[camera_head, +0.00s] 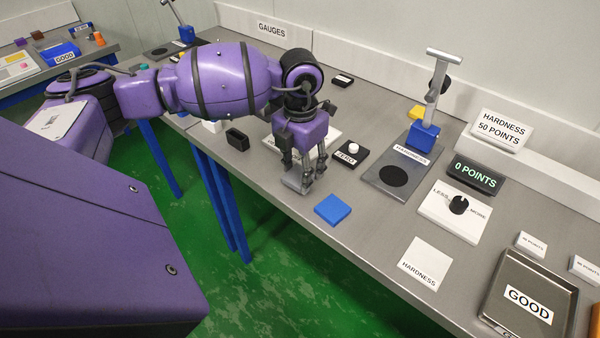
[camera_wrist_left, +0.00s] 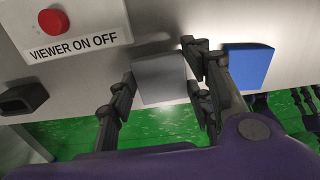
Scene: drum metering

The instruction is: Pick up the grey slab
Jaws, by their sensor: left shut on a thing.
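The grey slab (camera_wrist_left: 160,80) is a plain flat square between the fingers of my left gripper (camera_wrist_left: 164,84) in the left wrist view. In the head view the slab (camera_head: 294,183) shows partly below my left gripper (camera_head: 304,182), near the table's front edge, with the fingers hiding the rest. I cannot tell whether it touches the table.
A blue slab (camera_head: 332,209) lies close beside the left gripper, towards the front edge. A black holder (camera_head: 237,138) and a white-button box (camera_head: 350,153) stand nearby. A hardness gauge (camera_head: 424,135) with a dark round pad stands to the right. A GOOD tray (camera_head: 490,312) lies farther right.

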